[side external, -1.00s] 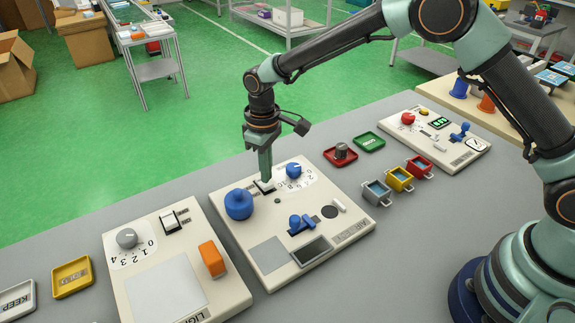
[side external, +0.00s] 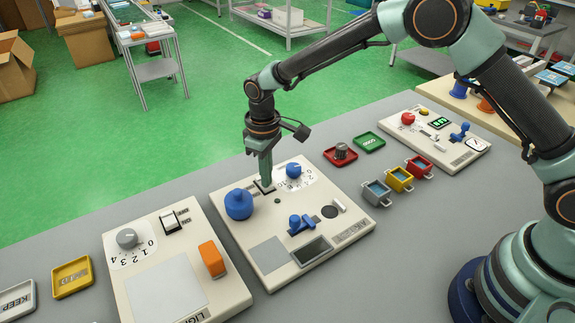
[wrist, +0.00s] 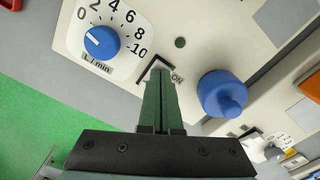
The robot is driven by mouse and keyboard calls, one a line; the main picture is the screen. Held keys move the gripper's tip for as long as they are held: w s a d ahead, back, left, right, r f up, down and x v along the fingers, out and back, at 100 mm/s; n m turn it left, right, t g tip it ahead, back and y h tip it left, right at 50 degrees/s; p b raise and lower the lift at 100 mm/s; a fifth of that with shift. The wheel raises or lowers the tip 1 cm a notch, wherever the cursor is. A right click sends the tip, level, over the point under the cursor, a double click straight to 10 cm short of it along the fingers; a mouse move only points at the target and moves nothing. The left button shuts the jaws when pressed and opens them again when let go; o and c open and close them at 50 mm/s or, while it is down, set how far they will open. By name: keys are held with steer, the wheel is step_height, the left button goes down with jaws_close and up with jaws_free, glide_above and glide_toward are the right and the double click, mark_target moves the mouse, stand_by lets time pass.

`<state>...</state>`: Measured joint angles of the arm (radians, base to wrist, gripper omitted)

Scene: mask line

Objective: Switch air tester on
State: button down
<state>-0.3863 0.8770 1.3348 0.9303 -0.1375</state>
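The air tester is the cream panel (side external: 262,222) in the middle of the bench. It carries a black-framed rocker switch (side external: 258,189), largely hidden by my fingertips. In the wrist view an ON label (wrist: 177,79) lies just right of the fingertips. My gripper (side external: 266,184) points down with its tips at the switch; touching appears likely but I cannot be sure. In the wrist view its green fingers (wrist: 160,72) are together with nothing visible between them. A small dark green lamp (wrist: 180,42) looks unlit, and the tester's screen (side external: 312,251) is dark.
A large blue knob (side external: 238,204) stands left of the fingers, and a blue flow dial (side external: 294,170), pointing near 0, is right. A blue lever (side external: 300,223) is in front. Another panel (side external: 165,285) stands left; small trays and coloured bins (side external: 399,179) stand right.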

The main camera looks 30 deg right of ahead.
steer(key=shift+r, duration=3.5)
steer(key=s+d+r+m+t, duration=0.1)
steer(key=s+d+r, duration=0.2)
steer(key=d+r, duration=0.3)
steer(key=s+d+r+m+t, duration=0.2)
steer(key=s+d+r, duration=0.25)
steer(key=r, duration=0.25)
steer(key=s+d+r+m+t, duration=0.1)
steer(key=s+d+m+t, duration=0.1)
steer(key=s+d, duration=0.6)
steer(key=shift+s+d+r+m+t, duration=0.3)
steer(key=shift+s+m, duration=0.2)
steer(key=shift+s, duration=1.1)
